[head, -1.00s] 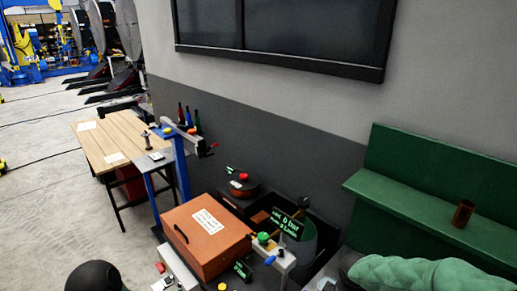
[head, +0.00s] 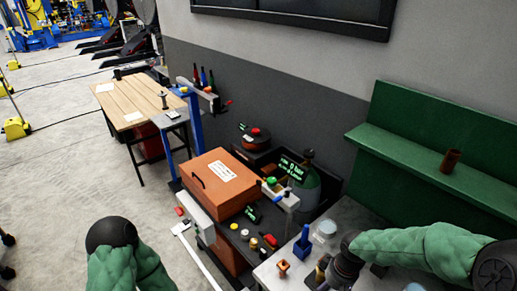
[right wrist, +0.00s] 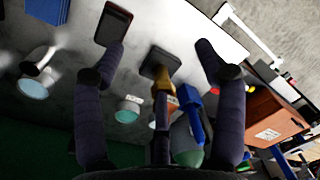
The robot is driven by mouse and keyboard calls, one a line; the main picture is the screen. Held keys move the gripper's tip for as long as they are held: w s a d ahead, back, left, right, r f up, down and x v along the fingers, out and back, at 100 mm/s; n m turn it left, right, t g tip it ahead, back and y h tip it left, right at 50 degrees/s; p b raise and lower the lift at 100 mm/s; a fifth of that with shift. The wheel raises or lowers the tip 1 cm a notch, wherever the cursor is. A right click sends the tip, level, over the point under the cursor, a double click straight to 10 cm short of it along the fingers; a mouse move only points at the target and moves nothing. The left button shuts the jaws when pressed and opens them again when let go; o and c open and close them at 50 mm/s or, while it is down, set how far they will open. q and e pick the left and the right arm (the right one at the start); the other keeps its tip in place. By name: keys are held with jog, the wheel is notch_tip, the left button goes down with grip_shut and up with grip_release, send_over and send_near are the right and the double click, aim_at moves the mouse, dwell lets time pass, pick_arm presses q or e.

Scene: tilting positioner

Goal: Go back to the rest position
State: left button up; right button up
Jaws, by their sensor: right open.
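My right gripper (head: 322,273) is over the light table at the bottom of the head view, at the end of my green-sleeved right arm.
The light table (head: 345,212) also holds a small orange stand (head: 283,266) and a pale round piece (head: 327,228). An orange box (head: 220,183) and a gas cylinder (head: 304,185) stand behind. A green bench (head: 430,165) is at right.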

jog(key=s+a+f+m+y, duration=0.25)
jog(key=s+a+f, duration=0.35)
jog(key=f, duration=0.5)
jog(key=s+a+f+m+y, duration=0.1)
jog(key=s+a+f+m, duration=0.35)
jog(key=s+f, duration=0.55)
pick_arm(q)
notch_tip(320, 180, down, 18)
jog(key=b, duration=1.8)
jog(key=shift+s+f, duration=0.15)
jog(key=shift+s, duration=0.2)
pick_arm(e)
jog(key=w+f, duration=0.2)
jog(key=f, duration=0.7)
jog(key=w+a+f+n, duration=0.1)
jog(key=w+f, duration=0.1)
jog(key=f, duration=0.7)
jog(key=shift+a+f+n+t, duration=0.25)
jog(key=shift+a+n+t, duration=0.05)
